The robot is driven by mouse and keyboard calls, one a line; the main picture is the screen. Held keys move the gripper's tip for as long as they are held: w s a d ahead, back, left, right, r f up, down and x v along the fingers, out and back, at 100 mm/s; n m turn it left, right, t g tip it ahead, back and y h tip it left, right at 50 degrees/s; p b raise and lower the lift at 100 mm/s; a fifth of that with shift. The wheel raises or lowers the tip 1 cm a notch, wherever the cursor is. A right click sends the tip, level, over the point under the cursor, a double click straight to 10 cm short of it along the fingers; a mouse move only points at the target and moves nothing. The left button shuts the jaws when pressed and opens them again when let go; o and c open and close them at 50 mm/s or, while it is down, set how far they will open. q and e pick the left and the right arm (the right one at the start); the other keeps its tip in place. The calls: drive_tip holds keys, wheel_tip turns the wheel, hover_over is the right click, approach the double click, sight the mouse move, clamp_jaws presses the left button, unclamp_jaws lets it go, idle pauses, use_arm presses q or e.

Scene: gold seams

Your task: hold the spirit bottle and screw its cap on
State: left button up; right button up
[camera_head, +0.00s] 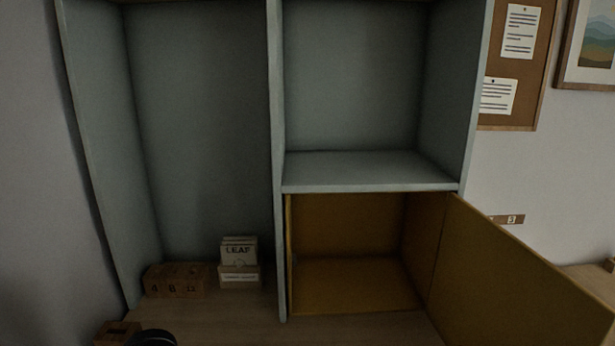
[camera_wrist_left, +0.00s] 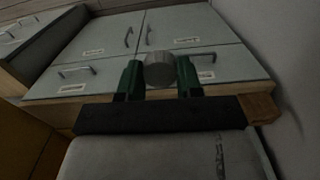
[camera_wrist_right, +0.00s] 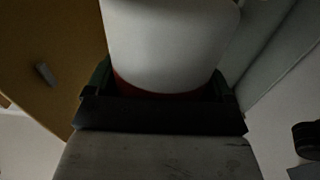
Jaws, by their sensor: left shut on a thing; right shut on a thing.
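In the left wrist view my left gripper (camera_wrist_left: 158,88) is shut on a small round grey cap (camera_wrist_left: 159,68), which sits between its green fingertips. In the right wrist view my right gripper (camera_wrist_right: 160,92) is shut on a large white bottle (camera_wrist_right: 168,40) with a red band at the gripper end. The bottle fills the space between the fingers, and its far end is cut off by the picture edge. Its mouth is not visible. Neither gripper, nor the cap or bottle, shows in the head view, so I cannot tell how far apart they are.
A grey-blue shelf unit (camera_head: 276,120) stands ahead. Its lower right ochre compartment has its door (camera_head: 500,280) swung open to the right. A wooden block box (camera_head: 176,280) and small LEAF boxes (camera_head: 240,262) stand at lower left. Grey drawers and cupboard doors (camera_wrist_left: 95,42) show in the left wrist view.

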drive_tip(key=shift+r, duration=0.1)
drive_tip(key=w+a+n+g+y, duration=0.2)
drive_tip(key=w+a+n+y, duration=0.1)
drive_tip(key=a, duration=0.4)
drive_tip(key=w+a+r+n+g+y, duration=0.1)
drive_tip(key=w+a+n+g+y, duration=0.1)
drive_tip(key=a+n+y, duration=0.3)
drive_tip(key=w+a+y, duration=0.1)
drive_tip(key=a+y, duration=0.1)
drive_tip(key=y, duration=0.1)
drive_tip(key=shift+y, duration=0.3)
use_arm(q)
drive_tip(key=w+d+r+n, duration=0.1)
drive_tip(key=w+d+r, duration=0.5)
drive_tip(key=d+r, duration=0.25)
drive_tip(key=w+d+r+n, duration=0.1)
drive_tip(key=w+d+r, duration=0.5)
drive_tip(key=d+r, duration=0.3)
drive_tip(key=s+d+r, duration=0.5)
drive_tip(key=d+r, duration=0.1)
drive_tip(key=r, duration=0.4)
drive_tip(key=shift+s+d, duration=0.2)
drive_tip(key=shift+s, duration=0.15)
